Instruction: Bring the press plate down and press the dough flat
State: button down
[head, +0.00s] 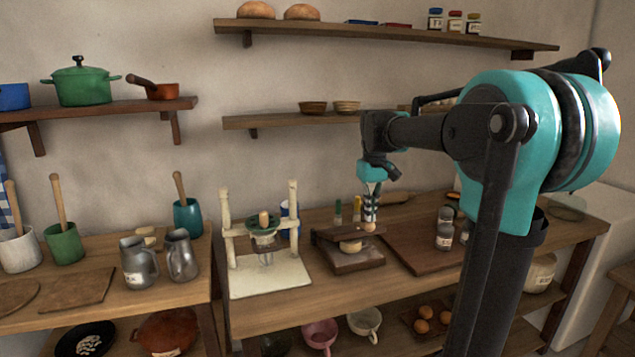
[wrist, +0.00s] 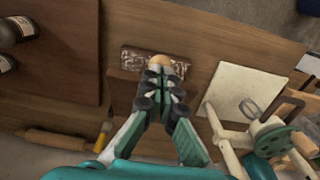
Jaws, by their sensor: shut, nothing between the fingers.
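The dough press stands on the counter in the middle of the head view, with a dark wooden base (head: 350,262). In the wrist view the shut fingertips (wrist: 163,76) are beside the tan knob (wrist: 162,60) over the patterned brown plate (wrist: 136,58). The dough is hidden there.
Left of the press is a cream stand (head: 270,279) with posts and a whisk. Right is a brown board (head: 405,247) with two jars (head: 445,232). The counter front is clear.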

jog(key=shift+f, duration=0.75)
jog(key=shift+s+d+f, duration=0.1)
jog(key=shift+s+f, duration=0.2)
jog(key=shift+f, duration=0.3)
jog(key=shift+s+d+f, duration=0.1)
jog(key=shift+s+f, duration=0.25)
jog(key=shift+f, duration=0.25)
jog(key=shift+s+d+f, duration=0.1)
jog(key=shift+s+f, duration=0.2)
jog(key=shift+f, duration=0.3)
dwell(2.1)
